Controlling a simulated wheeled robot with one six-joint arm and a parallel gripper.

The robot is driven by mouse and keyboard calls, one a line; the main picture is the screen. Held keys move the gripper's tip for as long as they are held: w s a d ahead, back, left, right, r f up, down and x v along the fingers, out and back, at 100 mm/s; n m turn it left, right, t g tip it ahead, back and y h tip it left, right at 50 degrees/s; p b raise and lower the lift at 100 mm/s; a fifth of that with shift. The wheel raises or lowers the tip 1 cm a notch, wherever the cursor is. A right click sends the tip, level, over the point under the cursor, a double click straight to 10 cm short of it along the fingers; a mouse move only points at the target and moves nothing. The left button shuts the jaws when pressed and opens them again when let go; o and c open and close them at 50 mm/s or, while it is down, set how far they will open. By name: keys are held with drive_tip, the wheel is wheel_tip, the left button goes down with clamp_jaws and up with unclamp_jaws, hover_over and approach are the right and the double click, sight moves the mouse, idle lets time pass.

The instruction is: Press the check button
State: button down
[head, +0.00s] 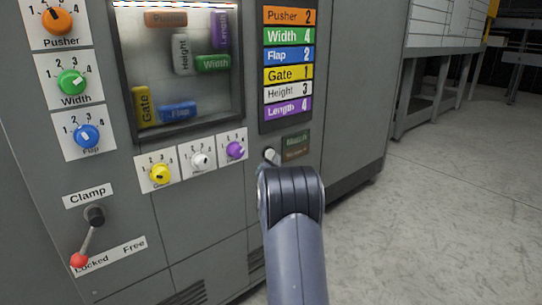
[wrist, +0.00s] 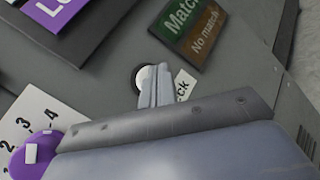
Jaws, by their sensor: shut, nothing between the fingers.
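The check button is a pale round button (wrist: 141,75) in the wrist view, partly covered by my fingers. Its white label (wrist: 184,86) shows only the letters "ck" beside the fingers. My gripper (wrist: 153,72) is shut and empty, with its tips in front of the button; I cannot tell whether they touch it. In the head view my gripper (head: 268,161) is at the panel, below the indicator, and mostly hides the button. The Match / No match indicator (wrist: 188,25) looks dark in both halves; it also shows in the head view (head: 296,144).
The purple Length knob (head: 235,150) is left of my gripper, beside the white (head: 199,160) and yellow (head: 159,174) knobs. A colored settings list (head: 288,63) is above. The clamp lever (head: 88,238) points to Locked at lower left. Open floor (head: 440,210) lies right.

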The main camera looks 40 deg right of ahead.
drive_tip(key=shift+w, duration=0.35)
drive_tip(key=shift+w+a+p, duration=0.1)
drive_tip(key=shift+w+p, duration=0.4)
drive_tip(key=shift+p, duration=0.05)
idle(0.5)
idle(0.4)
drive_tip(key=shift+s+b, duration=0.3)
drive_tip(key=shift+s, duration=0.6)
drive_tip(key=s, duration=0.1)
drive_tip(key=s+b, duration=0.1)
drive_tip(key=s, duration=0.3)
drive_tip(key=shift+d+b, duration=0.25)
drive_tip(key=shift+b, duration=0.15)
drive_tip(key=shift+w, duration=0.1)
